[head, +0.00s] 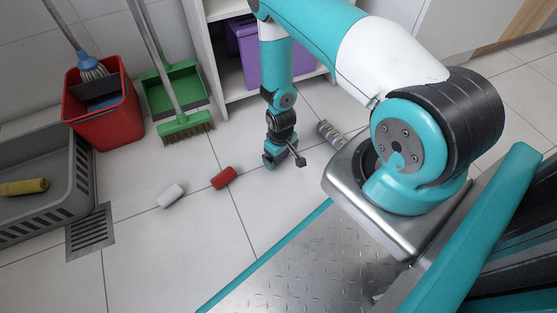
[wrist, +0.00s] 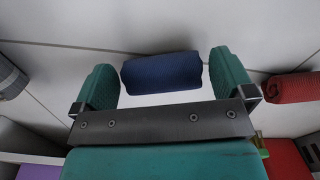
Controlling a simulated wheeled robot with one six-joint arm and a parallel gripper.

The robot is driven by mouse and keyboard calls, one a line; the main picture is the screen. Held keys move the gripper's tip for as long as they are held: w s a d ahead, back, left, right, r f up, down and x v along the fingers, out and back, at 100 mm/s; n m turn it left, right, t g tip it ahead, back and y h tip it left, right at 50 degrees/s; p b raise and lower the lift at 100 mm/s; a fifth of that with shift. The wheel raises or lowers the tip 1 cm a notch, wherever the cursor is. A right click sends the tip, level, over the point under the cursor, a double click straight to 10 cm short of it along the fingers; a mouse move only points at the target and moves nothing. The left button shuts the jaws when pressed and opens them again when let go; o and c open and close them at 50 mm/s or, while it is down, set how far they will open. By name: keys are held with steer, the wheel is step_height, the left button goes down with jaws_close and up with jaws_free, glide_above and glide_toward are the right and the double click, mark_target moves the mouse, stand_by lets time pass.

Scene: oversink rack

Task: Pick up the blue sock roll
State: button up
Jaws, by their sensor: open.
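The blue sock roll (wrist: 161,73) lies on the pale tiled floor.
A red roll (head: 223,178) and a white roll (head: 171,195) lie left of my gripper; a grey striped roll (head: 329,133) lies to its right. A red bucket (head: 103,113), green dustpan (head: 176,90), grey basket (head: 82,180) and white shelf (head: 236,98) stand around.

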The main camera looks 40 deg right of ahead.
step_height(320, 180, down, 2)
steer(key=shift+f+b, duration=0.1)
steer(key=shift+b, duration=0.2)
steer(key=shift+r, duration=0.2)
steer(key=c, duration=0.8)
steer(key=shift+o, duration=0.2)
steer(key=shift+r, duration=0.1)
